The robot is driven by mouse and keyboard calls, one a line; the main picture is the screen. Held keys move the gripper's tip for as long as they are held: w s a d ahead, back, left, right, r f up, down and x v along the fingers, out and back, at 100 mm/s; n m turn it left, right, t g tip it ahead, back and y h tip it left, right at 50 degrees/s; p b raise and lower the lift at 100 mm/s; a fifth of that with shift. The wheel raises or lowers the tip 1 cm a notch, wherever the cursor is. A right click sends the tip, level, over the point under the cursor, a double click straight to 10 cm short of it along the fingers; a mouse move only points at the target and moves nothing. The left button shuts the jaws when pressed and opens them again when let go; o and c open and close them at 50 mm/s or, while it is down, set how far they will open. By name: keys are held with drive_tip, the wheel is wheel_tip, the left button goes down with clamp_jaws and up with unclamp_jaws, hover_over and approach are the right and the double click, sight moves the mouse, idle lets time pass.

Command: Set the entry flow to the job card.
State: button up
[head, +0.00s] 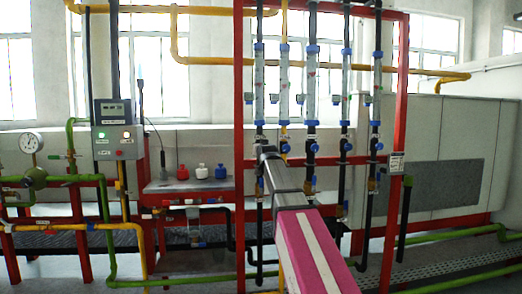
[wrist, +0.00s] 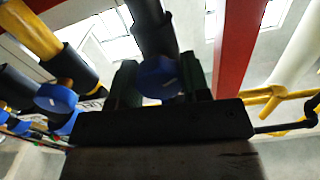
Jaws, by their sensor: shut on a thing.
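Several clear flow tubes with blue fittings stand in a red frame, with the leftmost tube (head: 259,85) beside the left red post. My arm reaches to the foot of this tube, where my gripper (head: 262,148) is mostly hidden behind my own arm. In the wrist view, my gripper's dark fingers (wrist: 160,85) stand on either side of a blue knob (wrist: 160,76) below a black pipe, and are shut on it. A small white card (head: 396,162) hangs on the right red post; its print is too small to read. The tube readings are not legible.
A grey control box (head: 114,131) with a lit green lamp and a round gauge (head: 31,143) stand at the left. Red and blue bottles (head: 202,172) sit on a shelf. In the wrist view, another blue knob (wrist: 55,98) and a red post (wrist: 240,45) flank my gripper.

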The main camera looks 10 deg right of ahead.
drive_tip(key=m, duration=0.5)
drive_tip(key=shift+m, duration=0.3)
idle(0.4)
drive_tip(key=o, duration=0.9)
drive_tip(key=shift+d, duration=0.1)
drive_tip(key=shift+o, duration=0.2)
drive_tip(key=shift+s, duration=0.1)
drive_tip(key=s, duration=1)
drive_tip(key=shift+s, duration=0.3)
